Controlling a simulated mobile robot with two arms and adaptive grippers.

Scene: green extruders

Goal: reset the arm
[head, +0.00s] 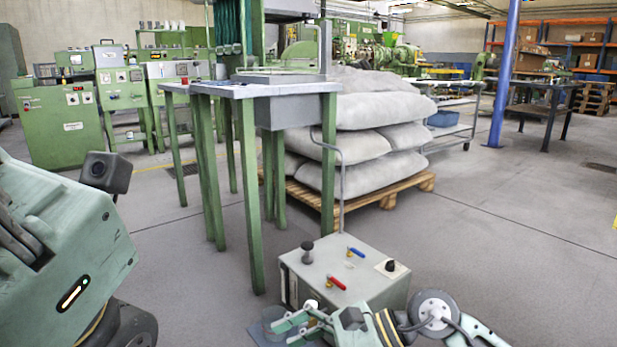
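My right gripper (283,332) reaches in from the bottom right, low in front of a grey box (318,268). Its two pale green fingers point left and stand apart, with nothing seen clearly between them. A small grey cup-like thing (271,315) is close to the upper fingertip; I cannot tell whether they touch. A large pale green part of my own body fills the lower left, with a small black camera on it. My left gripper is not in view.
The box top carries a black knob (307,246), a red handle (337,282) and a blue handle (357,252). A green-legged table (262,89) stands behind. Grey sacks (372,109) lie stacked on a wooden pallet (391,193).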

